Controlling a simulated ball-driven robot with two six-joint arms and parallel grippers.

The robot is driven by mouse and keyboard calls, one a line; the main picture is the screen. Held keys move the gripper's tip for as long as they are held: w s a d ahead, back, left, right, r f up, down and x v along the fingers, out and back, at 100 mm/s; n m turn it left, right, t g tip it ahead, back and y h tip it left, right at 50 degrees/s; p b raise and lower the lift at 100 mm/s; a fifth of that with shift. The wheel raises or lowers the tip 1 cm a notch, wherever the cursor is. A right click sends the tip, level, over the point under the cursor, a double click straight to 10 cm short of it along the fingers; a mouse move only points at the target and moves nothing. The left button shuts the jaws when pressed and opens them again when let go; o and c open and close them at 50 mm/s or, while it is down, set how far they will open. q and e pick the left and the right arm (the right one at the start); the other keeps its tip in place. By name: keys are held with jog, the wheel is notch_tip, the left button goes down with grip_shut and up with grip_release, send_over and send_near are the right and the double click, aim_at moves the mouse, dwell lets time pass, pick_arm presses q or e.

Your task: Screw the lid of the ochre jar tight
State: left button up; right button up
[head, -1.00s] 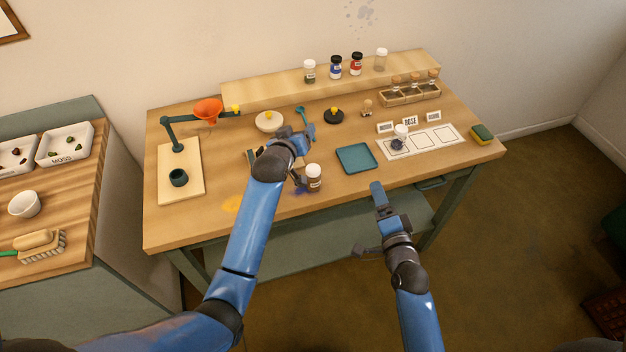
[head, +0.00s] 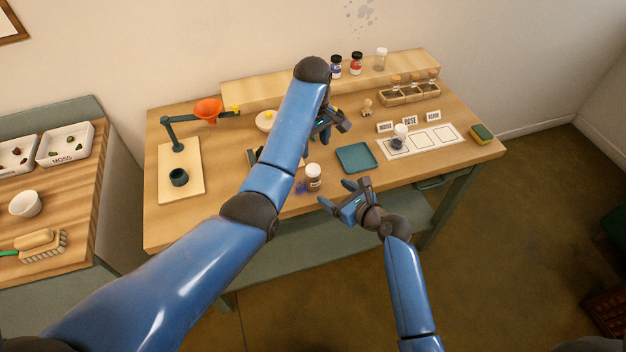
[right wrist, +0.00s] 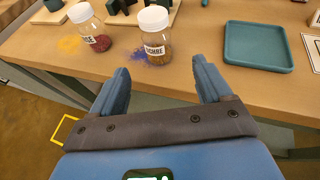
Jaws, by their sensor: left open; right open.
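The ochre jar (head: 314,184) stands upright near the table's front edge, with a white lid (head: 313,170) on top. In the right wrist view the jar (right wrist: 156,50) shows its label and brownish contents, with its lid (right wrist: 153,18) on it. How tight the lid sits cannot be told. My right gripper (head: 344,195) is open and empty, just in front of and right of the jar; in the right wrist view its fingers (right wrist: 162,78) point toward the jar without touching it. My left gripper (head: 335,122) is open, behind the jar and apart from it.
A white-lidded jar with red contents (right wrist: 96,38) stands left of the ochre jar; my left arm hides it in the head view. A teal tray (head: 358,157) lies to the right. A funnel stand (head: 180,135) is at the left, a white card with squares (head: 446,137) at the right.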

aim_at(318, 184)
pick_arm(q)
jog(key=shift+s+a, duration=0.1)
jog(key=shift+s, duration=0.25)
pick_arm(e)
jog(key=shift+s+a+f, duration=0.1)
jog(key=shift+a, duration=0.05)
jog(key=x, duration=1)
jog(key=shift+w+a+f, duration=0.15)
jog(key=shift+w+a, duration=0.1)
grip_shut()
dwell(0.4)
pick_arm(q)
jog(key=shift+f, duration=0.1)
jog(key=shift+f, duration=3.95)
